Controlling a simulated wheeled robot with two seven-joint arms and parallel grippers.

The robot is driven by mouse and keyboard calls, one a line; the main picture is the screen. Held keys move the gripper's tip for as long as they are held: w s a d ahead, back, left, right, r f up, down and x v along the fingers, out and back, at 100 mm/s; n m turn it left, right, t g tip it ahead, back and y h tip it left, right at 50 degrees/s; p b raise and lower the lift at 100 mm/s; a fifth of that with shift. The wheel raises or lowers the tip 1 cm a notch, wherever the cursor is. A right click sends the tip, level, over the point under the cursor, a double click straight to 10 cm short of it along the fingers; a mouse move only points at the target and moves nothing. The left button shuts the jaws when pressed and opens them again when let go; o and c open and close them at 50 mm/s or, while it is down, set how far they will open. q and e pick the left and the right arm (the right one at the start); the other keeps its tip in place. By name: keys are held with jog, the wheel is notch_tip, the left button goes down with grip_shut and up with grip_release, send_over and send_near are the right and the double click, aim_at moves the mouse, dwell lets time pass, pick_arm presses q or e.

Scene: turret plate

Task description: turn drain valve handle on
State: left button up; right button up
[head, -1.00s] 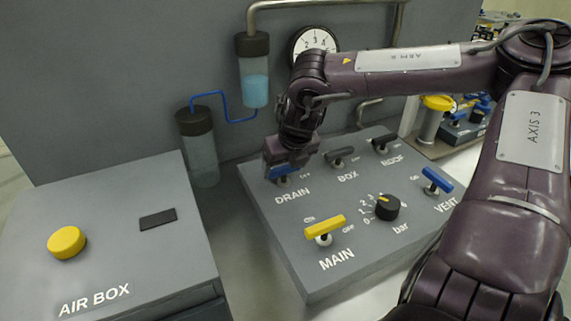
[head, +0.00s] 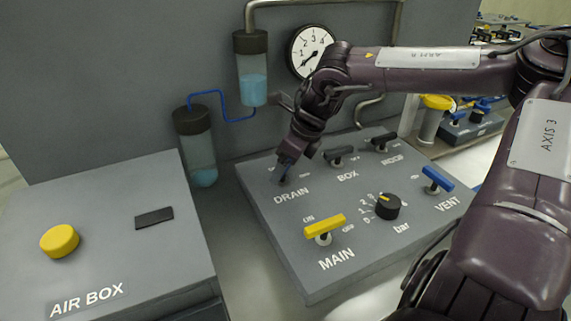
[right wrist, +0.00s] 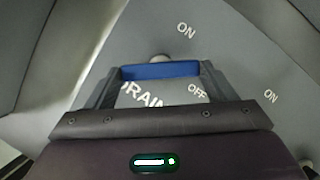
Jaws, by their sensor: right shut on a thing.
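The blue drain valve handle (right wrist: 160,70) lies between the two fingers of my right gripper (right wrist: 158,72) in the right wrist view. The fingers touch its two ends. An ON label (right wrist: 186,29) shows on the far side of it and an OFF label (right wrist: 197,90) on the near side. In the head view my right gripper (head: 286,167) reaches down to the panel just above the DRAIN label (head: 291,196), and it mostly hides the handle there. My left gripper is not in view.
The grey valve panel (head: 290,245) also carries a yellow MAIN handle (head: 325,226), a black bar knob (head: 388,207), a blue VENT handle (head: 437,179) and black BOX (head: 338,155) and ROOF (head: 380,143) handles. The AIR BOX (head: 110,220) stands at left.

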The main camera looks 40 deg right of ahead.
jog(key=n, duration=0.2)
jog(key=n+g+y, duration=0.1)
jog(key=n, duration=0.2)
jog(key=shift+w+d+n+y, duration=0.15)
jog(key=shift+d+n+y, duration=0.15)
jog(key=shift+y, duration=0.1)
jog(key=shift+w+n+g+y, duration=0.15)
jog(key=shift+n+g, duration=0.3)
jog(key=shift+n, duration=0.7)
jog(key=shift+w+n+g+y, duration=0.1)
jog(key=shift+n+g+y, duration=0.25)
jog(key=shift+n, duration=0.8)
jog(key=o, duration=1)
jog(key=shift+d, duration=0.1)
jog(key=b+v, duration=0.1)
jog(key=v, duration=0.6)
jog(key=shift+r, duration=0.4)
jog(key=shift+d, duration=0.1)
